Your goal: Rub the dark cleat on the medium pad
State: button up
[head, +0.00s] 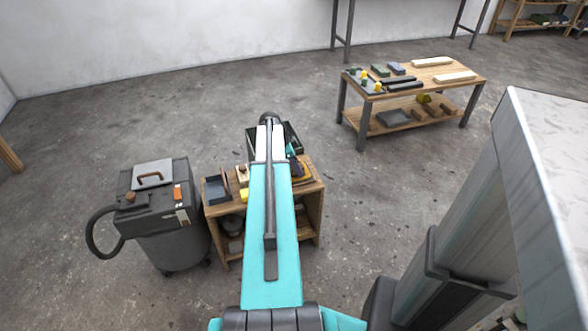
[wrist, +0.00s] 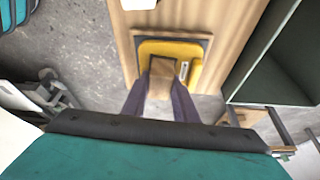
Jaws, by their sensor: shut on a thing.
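In the wrist view, my gripper (wrist: 164,80) is shut on a brown wooden block, which I take for the dark cleat (wrist: 162,68). The cleat is over a yellow pad (wrist: 158,47), which I take for the medium pad. The pad has a small pale label at its right and lies on a dark, wood-edged board. Whether the cleat touches the pad or hovers just above it I cannot tell.
The work is on a small wooden bench (head: 312,187). A dark green open box (wrist: 276,62) stands to the right in the wrist view. A grey vacuum (head: 165,215) stands left of the bench. A second bench (head: 450,78) with pads and blocks is farther back; open floor lies between.

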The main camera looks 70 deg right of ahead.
jog(key=shift+s+d+f, duration=0.15)
jog(key=shift+s+d, duration=0.5)
jog(key=shift+s, duration=0.2)
jog(key=shift+w+a, duration=1.2)
jog(key=shift+w, duration=0.25)
jog(key=shift+s+d+r+p, duration=0.2)
jog(key=shift+s+d+p, duration=0.1)
jog(key=shift+s+d, duration=1.05)
jog(key=shift+a, duration=0.1)
